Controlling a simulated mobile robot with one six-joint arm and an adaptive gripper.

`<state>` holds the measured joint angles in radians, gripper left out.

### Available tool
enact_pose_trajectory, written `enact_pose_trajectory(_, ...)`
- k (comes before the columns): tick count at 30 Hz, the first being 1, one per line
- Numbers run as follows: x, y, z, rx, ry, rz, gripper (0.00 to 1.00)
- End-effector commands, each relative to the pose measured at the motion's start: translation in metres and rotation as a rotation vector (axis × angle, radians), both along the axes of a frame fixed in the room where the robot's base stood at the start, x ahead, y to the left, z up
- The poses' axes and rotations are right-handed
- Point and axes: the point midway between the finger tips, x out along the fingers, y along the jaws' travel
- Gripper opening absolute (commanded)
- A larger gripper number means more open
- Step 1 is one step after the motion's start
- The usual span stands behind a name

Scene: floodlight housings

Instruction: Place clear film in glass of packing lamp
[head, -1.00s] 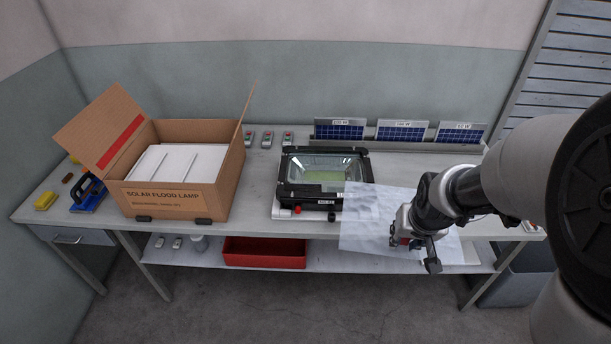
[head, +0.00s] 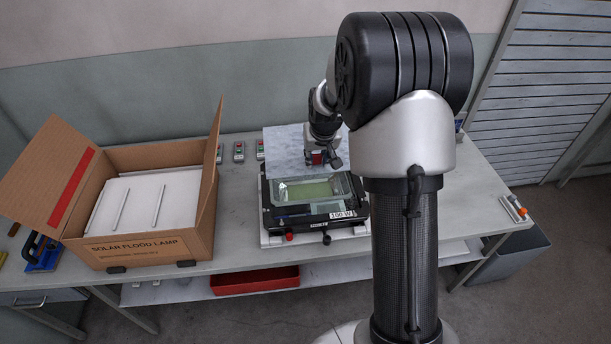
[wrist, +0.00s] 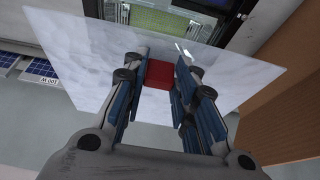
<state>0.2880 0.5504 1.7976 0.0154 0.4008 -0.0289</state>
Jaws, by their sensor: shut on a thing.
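The clear film (head: 284,142) is a thin, see-through, slightly wrinkled sheet. It hangs above the far side of the black packing lamp (head: 345,215), and I cannot tell the gap between them. My gripper (head: 322,160) is shut on a red block (wrist: 159,74) at the film; the film (wrist: 85,65) spreads around the fingers in the wrist view. The lamp's glass (head: 300,190), with a greenish panel inside, shows in front of the film in the head view. In the wrist view the lamp (wrist: 205,18) is partly behind the film at the top.
An open cardboard box (head: 150,245) holding white packing stands left of the lamp on the grey bench (head: 465,200). Small switch units (head: 239,151) stand behind. Small solar panels (wrist: 40,72) show in the wrist view. A red tray (head: 255,281) is on the lower shelf.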

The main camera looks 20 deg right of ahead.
Motion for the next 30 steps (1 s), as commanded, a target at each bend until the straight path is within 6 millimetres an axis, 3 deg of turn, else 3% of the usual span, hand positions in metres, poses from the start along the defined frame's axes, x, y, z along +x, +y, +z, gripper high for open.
enact_pose_trajectory(5,0.001,-0.006,-0.024,0.002,0.006,-0.009,0.14)
enact_pose_trajectory(18,0.001,-0.006,-0.137,0.001,0.004,-0.009,0.14)
enact_pose_trajectory(30,0.001,-0.006,-0.177,0.001,0.003,-0.008,0.14)
